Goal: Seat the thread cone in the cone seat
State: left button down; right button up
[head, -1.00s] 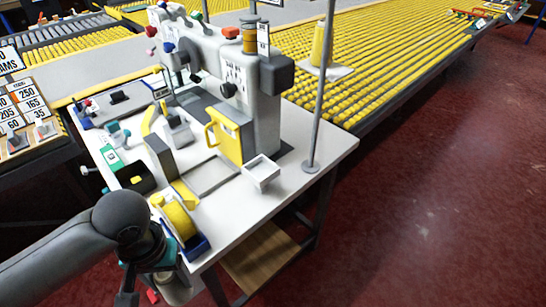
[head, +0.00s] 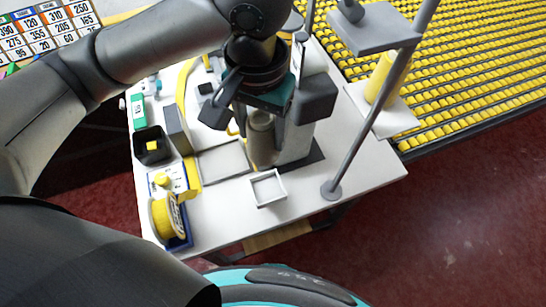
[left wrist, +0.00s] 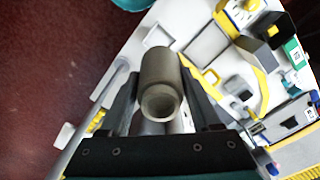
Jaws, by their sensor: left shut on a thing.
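My left gripper (head: 262,112) is shut on a grey-beige hollow cone (head: 261,140), which I take to be the thread cone. It hangs between the fingers, above the sewing table near the machine head. In the left wrist view, the cone (left wrist: 158,68) lies between the two fingers, its open round end facing the camera. A yellow cone (head: 381,80) stands on a white plate (head: 400,122) beside the pole. A grey plate (head: 374,32) sits higher on the pole. Which of these is the cone seat, I cannot tell. My right gripper is out of view.
A slanted grey pole (head: 365,115) rises from the table (head: 350,180), right of my gripper. A small white tray (head: 268,189) lies below the cone. A yellow tape roll (head: 165,217) is at the front left. Yellow rollers (head: 480,70) lie beyond.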

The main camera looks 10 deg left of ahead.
aim_at(263, 147)
pick_arm(q)
jog(key=shift+w+r, duration=0.2)
jog(key=shift+r, duration=0.25)
jog(key=f+b, duration=0.1)
jog(key=f, duration=0.1)
jog(key=f+b, duration=0.1)
jog(key=f, duration=0.2)
jog(key=shift+s+f+b, duration=0.2)
jog(key=shift+f+b, duration=0.05)
jog(key=shift+b, duration=0.1)
notch_tip(263, 147, down, 14)
jog(key=b, duration=0.4)
jog(key=shift+w+f, duration=0.1)
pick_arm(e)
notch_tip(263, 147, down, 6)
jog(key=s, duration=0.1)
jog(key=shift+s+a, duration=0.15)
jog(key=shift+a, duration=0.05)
pick_arm(q)
jog(key=shift+c, duration=0.5)
grip_release()
jog(key=shift+d+f, duration=0.1)
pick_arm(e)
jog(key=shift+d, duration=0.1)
